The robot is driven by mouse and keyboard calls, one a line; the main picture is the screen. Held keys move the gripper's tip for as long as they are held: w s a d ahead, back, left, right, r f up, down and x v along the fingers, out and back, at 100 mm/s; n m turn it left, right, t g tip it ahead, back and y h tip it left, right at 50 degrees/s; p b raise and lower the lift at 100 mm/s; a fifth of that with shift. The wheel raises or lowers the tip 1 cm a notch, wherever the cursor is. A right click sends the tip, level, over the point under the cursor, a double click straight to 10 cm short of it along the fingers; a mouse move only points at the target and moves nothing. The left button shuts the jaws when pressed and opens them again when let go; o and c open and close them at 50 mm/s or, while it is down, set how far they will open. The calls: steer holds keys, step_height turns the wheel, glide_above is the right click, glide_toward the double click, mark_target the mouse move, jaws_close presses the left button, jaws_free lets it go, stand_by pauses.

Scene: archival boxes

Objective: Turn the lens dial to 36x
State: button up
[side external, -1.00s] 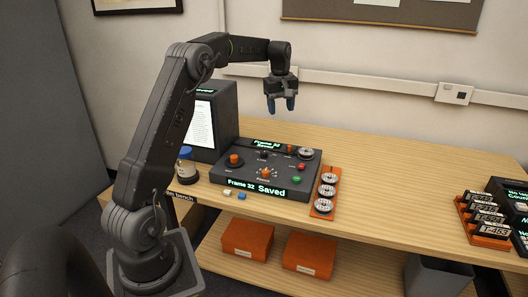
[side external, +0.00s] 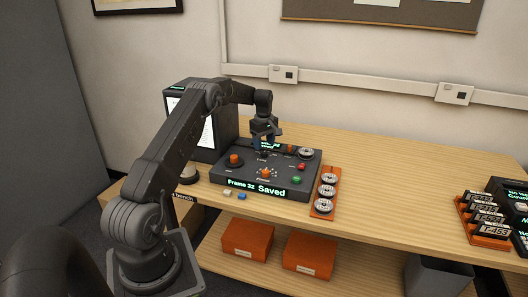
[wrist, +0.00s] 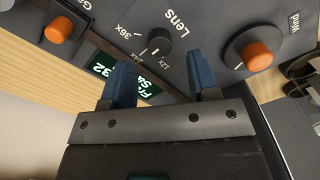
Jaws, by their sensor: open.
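The lens dial is a small black knob (wrist: 159,39) on the dark control panel (wrist: 190,70), with "Lens" printed beside it and the marks 12x, 24x and 36x around it in the wrist view. A pale pointer line shows on the knob near the 12x side; its exact setting is hard to tell. My gripper (wrist: 165,85) has its blue fingers apart, with nothing between them. The knob lies just beyond the fingertips, apart from them. In the side view my gripper (side external: 265,143) is low over the panel's back part and largely hides the dial.
Orange knobs flank the dial in the wrist view, one at left (wrist: 58,29) and one at right (wrist: 257,55). A screen (side external: 202,128) stands behind the panel. An orange rack (side external: 322,208) of reels sits to the panel's right. The table beyond it is largely clear.

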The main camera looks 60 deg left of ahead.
mark_target(264, 152)
steer(key=shift+f, duration=2.05)
steer(key=shift+c, duration=0.2)
steer(key=c, duration=0.9)
